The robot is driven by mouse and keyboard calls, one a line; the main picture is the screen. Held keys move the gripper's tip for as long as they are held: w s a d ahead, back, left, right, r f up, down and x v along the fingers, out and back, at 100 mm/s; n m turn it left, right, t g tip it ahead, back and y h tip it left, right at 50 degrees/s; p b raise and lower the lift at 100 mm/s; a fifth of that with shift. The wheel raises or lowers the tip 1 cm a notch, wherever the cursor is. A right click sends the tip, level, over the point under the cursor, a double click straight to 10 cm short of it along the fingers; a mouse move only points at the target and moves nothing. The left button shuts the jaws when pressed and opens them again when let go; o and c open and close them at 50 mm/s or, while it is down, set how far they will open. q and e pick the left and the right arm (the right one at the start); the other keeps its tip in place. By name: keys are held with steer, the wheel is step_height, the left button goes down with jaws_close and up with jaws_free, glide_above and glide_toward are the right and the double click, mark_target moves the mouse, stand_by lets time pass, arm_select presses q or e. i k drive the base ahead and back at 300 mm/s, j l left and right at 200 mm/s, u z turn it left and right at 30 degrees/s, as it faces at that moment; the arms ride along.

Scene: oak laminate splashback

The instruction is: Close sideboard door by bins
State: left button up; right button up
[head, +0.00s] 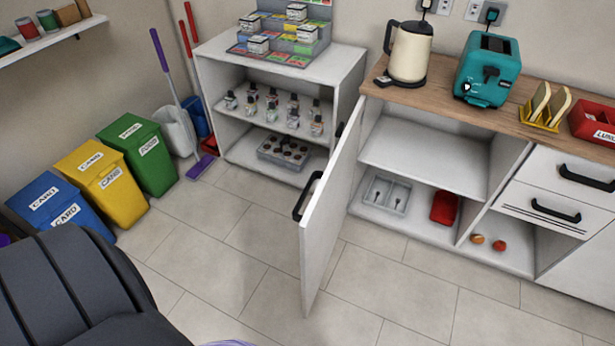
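The white sideboard door (330,222) stands wide open, about square to the sideboard (425,163) with the wooden top. Its hinge side is at the sideboard's left end, and its free edge points toward me. A black bar handle (306,196) is on the door's left-facing side, near the free edge. The bins stand on the floor at the left: blue (60,207), yellow (103,181) and green (140,156). Neither of my grippers is in view.
A white open shelf unit (215,75) with small bottles stands left of the door. A broom (170,80) and dustpan lean beside it. Inside the sideboard are a grey tray (388,194) and a red box (445,207). The tiled floor (225,262) around the door is mostly clear.

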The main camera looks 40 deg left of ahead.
mark_target(320, 226)
steer(key=j+z, duration=0.1)
steer(key=j, duration=1.65)
